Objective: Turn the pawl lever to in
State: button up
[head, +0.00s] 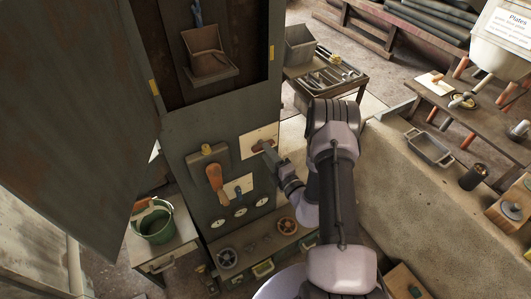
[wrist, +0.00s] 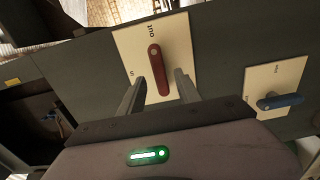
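A dark red lever (wrist: 157,66) sits on a cream plate (wrist: 126,46) on the cabinet front. The plate has a label that reads like "out" beside the lever's upper end, and a smaller, partly hidden mark near its left edge. I take this to be the pawl lever. My gripper (wrist: 161,76) is open, with one finger on each side of the lever's lower end; whether either finger touches it I cannot tell. In the head view, my gripper (head: 270,153) is at the cream plate (head: 255,136), and covers part of it.
A blue lever on another cream plate (wrist: 272,83) is to the right in the wrist view; the blue lever (head: 238,190) is below in the head view. An orange-handled lever (head: 215,182) juts out nearby. Round gauges (head: 240,211) and handwheels (head: 287,226) sit lower down.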

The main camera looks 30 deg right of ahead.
jog(key=shift+w, duration=1.05)
grip_shut()
jog(key=shift+n, duration=0.4)
jog(key=shift+d+f+n+b, duration=0.1)
jog(key=shift+n+b, duration=1)
jog(key=shift+n, duration=3.05)
jog(key=shift+d+f+n+b, duration=0.1)
jog(key=shift+n+b, duration=1)
jog(key=shift+n, duration=3.35)
